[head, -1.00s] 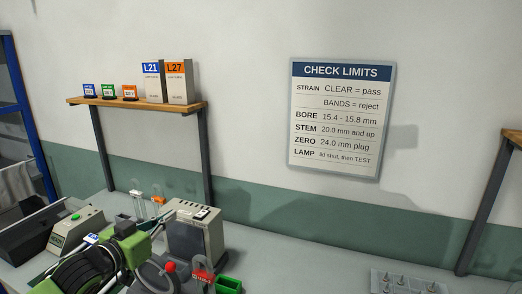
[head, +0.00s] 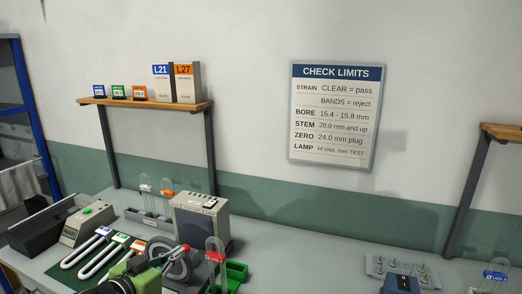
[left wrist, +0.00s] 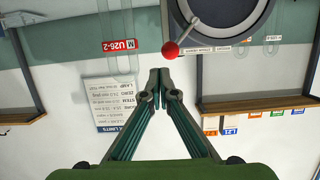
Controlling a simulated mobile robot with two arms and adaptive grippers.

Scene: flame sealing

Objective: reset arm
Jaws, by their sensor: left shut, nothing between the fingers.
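My left gripper (left wrist: 159,76) shows in the left wrist view with its two dark green fingers together at the tips. It is shut and nothing is seen between the fingers. In the head view, part of my green and black left arm shows at the bottom left edge, in front of the bench devices; its fingertips cannot be made out there. My right gripper is in neither view.
U-shaped glass tubes lie on a green mat (head: 62,274). Nearby stand a grey box device (head: 200,225), a round device with a red-knobbed lever (left wrist: 230,12) and a green bin (head: 236,272). A metal plate with pegs (head: 392,268) lies right. The bench (head: 310,260) between is clear.

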